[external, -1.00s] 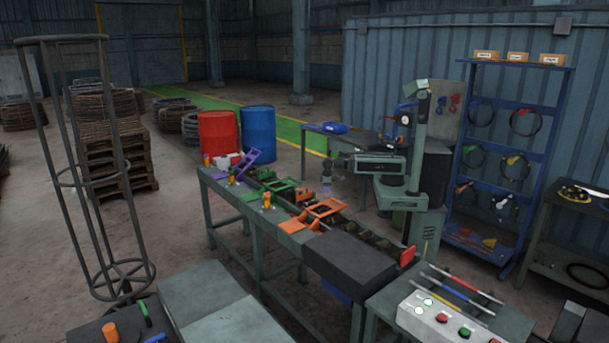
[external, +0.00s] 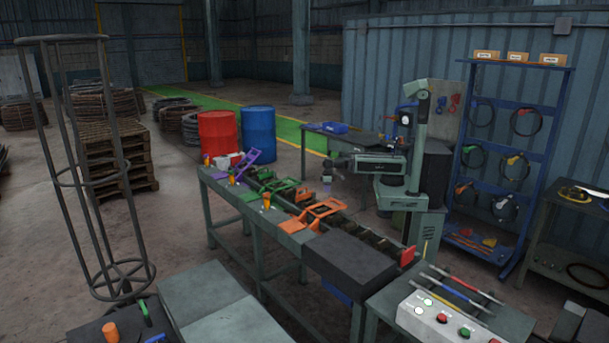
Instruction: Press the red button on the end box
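A pale control box (external: 446,325) stands on a small table at the front right. Its top carries white round parts, a red button (external: 442,318) and a green button (external: 464,331), and it is partly cut off by the lower picture edge. A dark box (external: 355,262) sits at the near end of the long bench, with a red plate-like part (external: 407,256) at its right side. My gripper (external: 327,186) hangs over the far side of the bench, well away from both boxes. It is too small to tell whether it is open or shut.
The long bench holds orange, green and purple clamp-like parts (external: 323,211) in a row. Coloured rods (external: 458,290) lie behind the control box. A blue rack (external: 512,150) stands at the right. The space above the control box looks clear.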

